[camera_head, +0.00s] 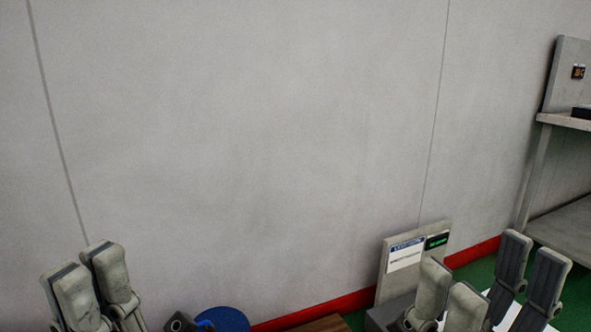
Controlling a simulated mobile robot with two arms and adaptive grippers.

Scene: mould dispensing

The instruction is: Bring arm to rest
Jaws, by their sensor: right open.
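My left gripper (90,285) is at the lower left, pointing up in front of the wall. Its finger pads look pressed together and I see nothing between them. My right gripper (490,283) is at the lower right, with a wide gap between its pale fingers and its dark-padded fingers. It is open and appears empty. The lower parts of both arms are cut off by the bottom edge.
A grey device (408,262) with a label and a green display stands behind my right gripper. A blue round thing (224,319) and a brown surface (325,324) show at the bottom. A grey shelf (562,122) stands at right. The pale wall (250,140) fills the back.

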